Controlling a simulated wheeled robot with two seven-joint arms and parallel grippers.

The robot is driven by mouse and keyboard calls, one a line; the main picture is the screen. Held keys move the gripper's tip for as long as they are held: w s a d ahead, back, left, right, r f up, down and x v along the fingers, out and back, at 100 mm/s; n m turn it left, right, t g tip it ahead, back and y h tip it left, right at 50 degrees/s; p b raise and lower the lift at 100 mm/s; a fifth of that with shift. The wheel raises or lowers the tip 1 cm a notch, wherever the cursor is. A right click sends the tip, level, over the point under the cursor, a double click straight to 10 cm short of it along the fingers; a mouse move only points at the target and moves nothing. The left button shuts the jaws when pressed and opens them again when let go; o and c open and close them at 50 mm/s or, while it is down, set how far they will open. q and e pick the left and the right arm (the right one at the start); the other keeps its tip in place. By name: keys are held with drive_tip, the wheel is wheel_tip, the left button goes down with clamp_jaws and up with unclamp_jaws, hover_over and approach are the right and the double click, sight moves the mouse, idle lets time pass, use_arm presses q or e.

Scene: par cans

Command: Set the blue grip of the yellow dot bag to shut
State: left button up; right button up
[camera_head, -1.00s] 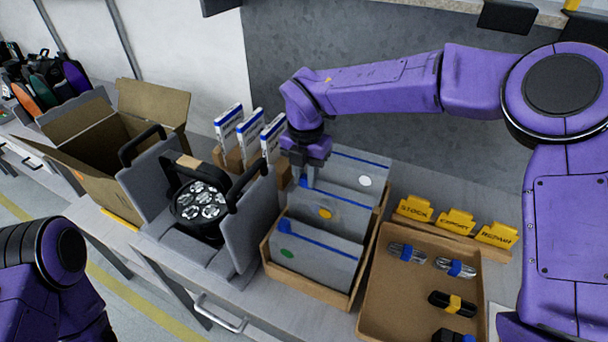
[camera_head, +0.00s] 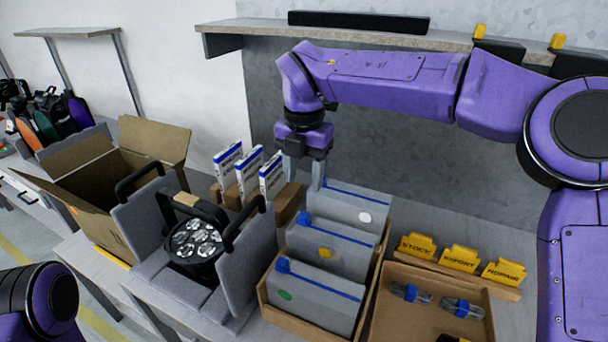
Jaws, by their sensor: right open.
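The yellow dot bag (camera_head: 338,255) stands upright as the middle of three grey bags in a cardboard tray (camera_head: 305,327). A blue line runs along its top, and its blue grip (camera_head: 306,218) sits at the left end of that line. The yellow dot (camera_head: 325,253) faces me. My right gripper (camera_head: 304,172) is open and points down, above and behind the blue grip, near the left end of the white dot bag. It looks empty and apart from the blue grip. My left gripper is out of view; only part of that arm shows at the lower left.
The green dot bag (camera_head: 315,296) stands in front and the white dot bag (camera_head: 352,213) behind. White-and-blue boxes (camera_head: 249,168) and a grey case with a lamp (camera_head: 196,238) are at left. A brown tray (camera_head: 388,318) and yellow signs (camera_head: 459,258) are at right.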

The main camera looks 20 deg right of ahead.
sight(301, 213)
drive_tip(key=shift+r, duration=0.2)
drive_tip(key=shift+f, duration=0.15)
drive_tip(key=shift+c, duration=0.4)
drive_tip(key=f+b, duration=0.1)
drive_tip(key=b, duration=0.1)
drive_tip(key=f+m+b, duration=0.1)
drive_tip(key=b, duration=0.2)
drive_tip(key=shift+w+a+f, duration=0.2)
drive_tip(key=shift+a+f, duration=0.05)
drive_tip(key=shift+a, duration=0.05)
drive_tip(key=m, duration=0.3)
drive_tip(key=shift+w+r+m+b, duration=0.1)
drive_tip(key=shift+r+m+b, duration=0.25)
drive_tip(key=shift+m, duration=0.05)
drive_tip(key=m, duration=0.3)
drive_tip(key=shift+r+m+b, duration=0.3)
drive_tip(key=f+m, duration=0.8)
drive_tip(key=m, duration=0.1)
drive_tip(key=shift+s+d+f+m+p, duration=0.3)
drive_tip(key=shift+s+f+p, duration=0.05)
drive_tip(key=shift+f+p, duration=0.05)
clamp_jaws()
drive_tip(key=shift+w+a+f+b, duration=0.2)
drive_tip(key=shift+w+a+b, duration=0.1)
drive_tip(key=shift+b, duration=0.25)
drive_tip(key=shift+w+a+r, duration=0.1)
drive_tip(key=shift+a+r, duration=0.05)
drive_tip(key=shift+r, duration=0.1)
unclamp_jaws()
